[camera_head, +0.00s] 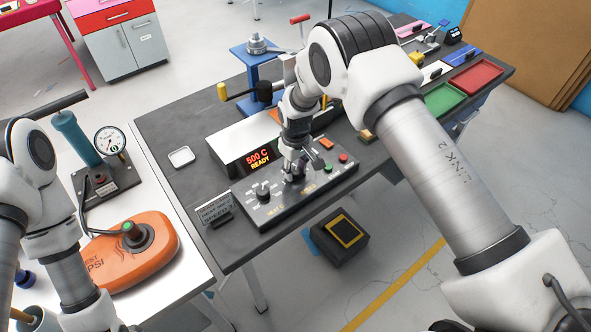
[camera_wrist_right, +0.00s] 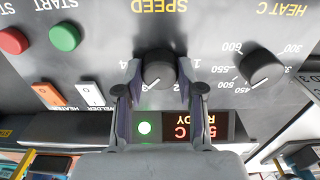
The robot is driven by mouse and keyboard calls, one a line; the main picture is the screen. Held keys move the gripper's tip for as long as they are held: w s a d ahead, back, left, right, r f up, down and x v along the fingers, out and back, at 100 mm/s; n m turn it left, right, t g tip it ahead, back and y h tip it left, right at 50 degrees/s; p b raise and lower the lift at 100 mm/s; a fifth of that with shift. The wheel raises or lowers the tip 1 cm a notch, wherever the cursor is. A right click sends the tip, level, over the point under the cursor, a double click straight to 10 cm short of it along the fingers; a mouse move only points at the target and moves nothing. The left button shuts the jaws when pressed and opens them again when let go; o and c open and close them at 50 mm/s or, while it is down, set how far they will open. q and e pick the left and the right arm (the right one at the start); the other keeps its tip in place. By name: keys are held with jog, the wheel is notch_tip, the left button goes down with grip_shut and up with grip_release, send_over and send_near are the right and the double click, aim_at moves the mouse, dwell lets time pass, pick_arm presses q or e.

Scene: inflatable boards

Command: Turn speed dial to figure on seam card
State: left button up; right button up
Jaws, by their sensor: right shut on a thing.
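My right gripper (camera_head: 293,172) is shut on the black speed dial (camera_wrist_right: 158,69) of the welder's dark control panel (camera_head: 315,190). In the right wrist view the fingers (camera_wrist_right: 159,85) hold the dial from both sides under the word SPEED, which appears upside down. A pale mark on the dial points toward the picture's bottom left. A 4 shows left of the dial; other figures are partly hidden by the fingers. The seam card (camera_head: 215,207) stands at the panel's left end; its small bottom line seems to read SPEED 3. My left gripper is out of view.
The heat dial (camera_wrist_right: 262,70) sits beside the speed dial. Green (camera_wrist_right: 65,37) and red (camera_wrist_right: 13,41) buttons and two rocker switches are on the other side. A display (camera_head: 258,159) reads 500 C READY. An orange inflatable piece (camera_head: 135,265) lies on the left table.

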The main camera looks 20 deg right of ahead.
aim_at(296, 171)
jog(key=shift+s+f+n, duration=0.15)
jog(key=shift+n, duration=1.05)
jog(key=o, duration=1.1)
jog(key=shift+o, duration=0.2)
jog(key=shift+r, duration=0.35)
notch_tip(296, 171, up, 11)
jog(key=shift+r, duration=0.2)
